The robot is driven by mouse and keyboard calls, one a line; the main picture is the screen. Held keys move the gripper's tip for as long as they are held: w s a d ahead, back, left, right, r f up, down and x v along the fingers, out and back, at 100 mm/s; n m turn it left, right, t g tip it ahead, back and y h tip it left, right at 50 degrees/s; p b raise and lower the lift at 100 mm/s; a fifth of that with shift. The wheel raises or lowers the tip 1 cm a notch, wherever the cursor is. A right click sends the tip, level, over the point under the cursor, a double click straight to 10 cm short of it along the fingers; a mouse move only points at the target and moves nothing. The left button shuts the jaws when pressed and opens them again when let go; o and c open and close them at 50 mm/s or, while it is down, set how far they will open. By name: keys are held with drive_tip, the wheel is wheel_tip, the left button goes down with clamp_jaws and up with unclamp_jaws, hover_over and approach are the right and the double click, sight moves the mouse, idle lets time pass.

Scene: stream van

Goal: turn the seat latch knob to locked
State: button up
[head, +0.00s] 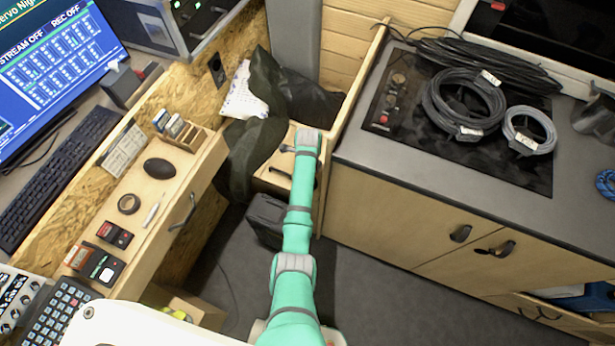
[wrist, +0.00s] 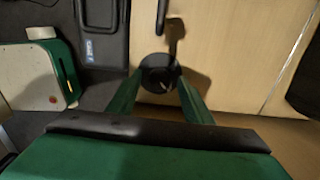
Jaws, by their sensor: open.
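A round black knob (wrist: 158,72) shows on a pale wooden panel (wrist: 225,45) in the wrist view; I take it for the seat latch knob. My gripper (wrist: 161,80) is open, with one green finger on each side of the knob. I cannot tell whether the fingers touch it. No marking that tells locked from unlocked can be made out. In the head view my arm reaches to the wooden seat box at the back (head: 272,182), and the knob cannot be made out there.
A black case (head: 266,220) stands on the floor left of my arm. Dark green cloth (head: 245,150) hangs beside the box. The desk (head: 150,195) is left and the counter (head: 420,165) right, with grey floor between.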

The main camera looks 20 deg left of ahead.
wheel_tip(320, 180, up, 11)
idle(0.5)
drive_tip(key=shift+f, duration=0.15)
idle(0.4)
